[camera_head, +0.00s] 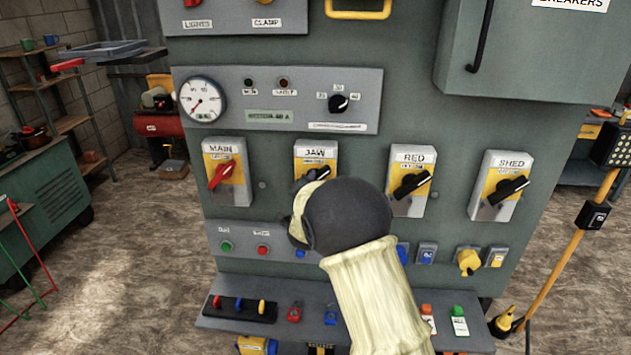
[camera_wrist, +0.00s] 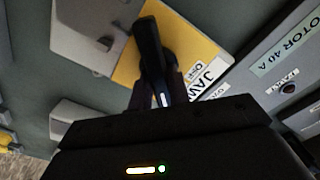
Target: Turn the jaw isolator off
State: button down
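The jaw isolator (camera_head: 316,152) is a grey box with a yellow plate on the panel in the head view. My gripper (camera_wrist: 160,98) is in front of it, and my arm hides its lower part in the head view. In the wrist view its yellow plate (camera_wrist: 197,40) carries the JAW label, and its black handle (camera_wrist: 150,50) stands out toward me. My dark fingers lie on both sides of the handle's near end. Whether they press on it cannot be told. The handle's setting is not clear from these views.
The main isolator (camera_head: 223,172) with a red handle is to the left. The red (camera_head: 410,182) and shed (camera_head: 499,187) isolators are to the right. A motor panel (camera_head: 275,100) with gauge and knob is above. A shelf (camera_head: 250,314) with locks and tags juts out below.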

jog(key=shift+n+b, duration=0.3)
jog(key=shift+n, duration=0.1)
jog(key=n+b, duration=0.1)
jog(key=n, duration=0.5)
jog(key=n+b, duration=0.1)
jog(key=shift+a+r+n, duration=0.1)
jog(key=shift+a+n, duration=0.15)
jog(key=shift+n, duration=0.15)
jog(key=n, duration=0.4)
jog(key=shift+a+r+n+p, duration=0.1)
jog(key=shift+a+n+p, duration=0.05)
jog(key=shift+n+p, duration=0.2)
jog(key=n+p, duration=0.1)
jog(key=n, duration=0.3)
jog(key=shift+a+n, duration=0.15)
jog(key=shift+n, duration=0.2)
jog(key=c, duration=1.3)
grip_release()
